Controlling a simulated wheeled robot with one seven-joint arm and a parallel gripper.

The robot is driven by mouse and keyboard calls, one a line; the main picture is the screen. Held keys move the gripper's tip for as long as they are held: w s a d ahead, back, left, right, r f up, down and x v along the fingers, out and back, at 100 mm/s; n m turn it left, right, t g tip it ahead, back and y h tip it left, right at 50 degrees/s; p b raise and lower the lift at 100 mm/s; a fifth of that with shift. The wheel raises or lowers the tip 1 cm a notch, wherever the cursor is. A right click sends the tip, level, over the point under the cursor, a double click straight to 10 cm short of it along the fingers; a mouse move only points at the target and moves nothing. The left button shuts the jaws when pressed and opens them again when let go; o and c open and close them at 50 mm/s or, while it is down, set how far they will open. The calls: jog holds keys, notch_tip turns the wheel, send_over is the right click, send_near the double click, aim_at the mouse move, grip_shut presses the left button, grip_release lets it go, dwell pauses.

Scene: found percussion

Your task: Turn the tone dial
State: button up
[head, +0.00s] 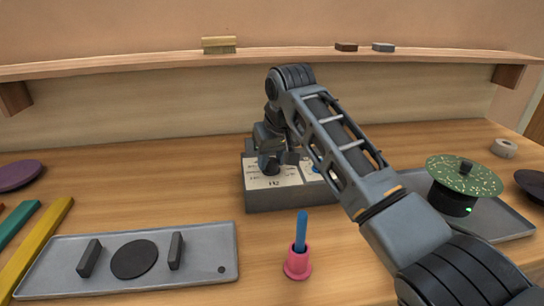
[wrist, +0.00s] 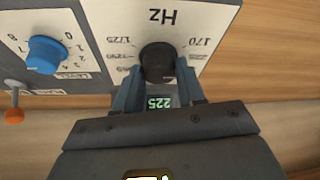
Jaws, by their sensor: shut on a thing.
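The tone dial is a black round knob (wrist: 157,62) on a white panel marked "Hz" in the wrist view, where the panel appears upside down. My gripper (wrist: 158,80) has its two fingers on either side of the knob and is shut on it. A small green display (wrist: 160,103) reading 225 shows between the fingers. In the head view the grey box (head: 292,197) with the white panel stands at the middle of the table. My gripper (head: 279,165) is over its left part, and the knob is hidden there.
A blue knob (wrist: 46,54) and an orange-tipped lever (wrist: 14,115) are on the same box. A pink cup with a blue stick (head: 298,262) stands in front. A grey tray (head: 208,281) lies front left. A green speckled disc (head: 464,174) sits right, and a shelf (head: 300,61) runs above.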

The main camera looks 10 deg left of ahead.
jog(key=o, duration=1)
jog(key=shift+v, duration=3.85)
